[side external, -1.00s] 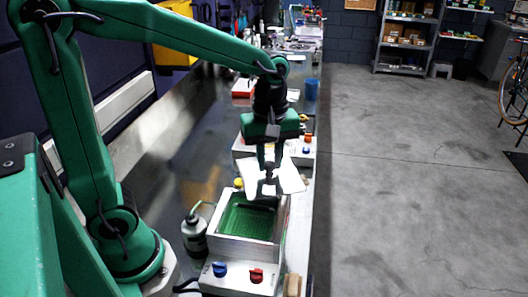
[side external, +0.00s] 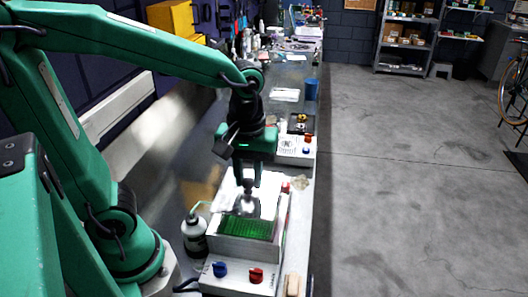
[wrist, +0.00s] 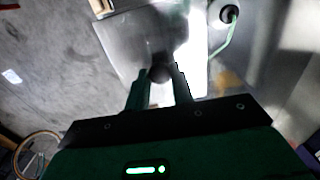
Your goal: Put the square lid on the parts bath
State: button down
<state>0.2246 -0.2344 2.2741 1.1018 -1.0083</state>
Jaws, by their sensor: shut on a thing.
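The square lid (side external: 266,206) is a pale, shiny metal plate with a dark round knob (wrist: 160,72). My gripper (side external: 249,182) is shut on the knob, with a finger on each side of it in the wrist view. The parts bath (side external: 240,249) is a white box with a green inside. In the side view the lid overlaps the back part of the bath opening, and the green inside shows in front of it. The lid looks held above the rim; I cannot tell the exact gap. The lid (wrist: 120,42) also shows in the wrist view.
A bottle (side external: 194,236) with a thin spout stands close to the bath's left side. A blue knob (side external: 220,269) and a red knob (side external: 257,275) are on the bath's front panel. Another white unit (side external: 296,150) stands behind. A wooden block (side external: 292,285) lies at the front right.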

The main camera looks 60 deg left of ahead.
aim_at(249, 191)
jog(key=shift+f, duration=2.6)
jog(key=shift+f, duration=0.65)
jog(key=c, duration=1.1)
grip_release()
jog(key=shift+r, duration=3.95)
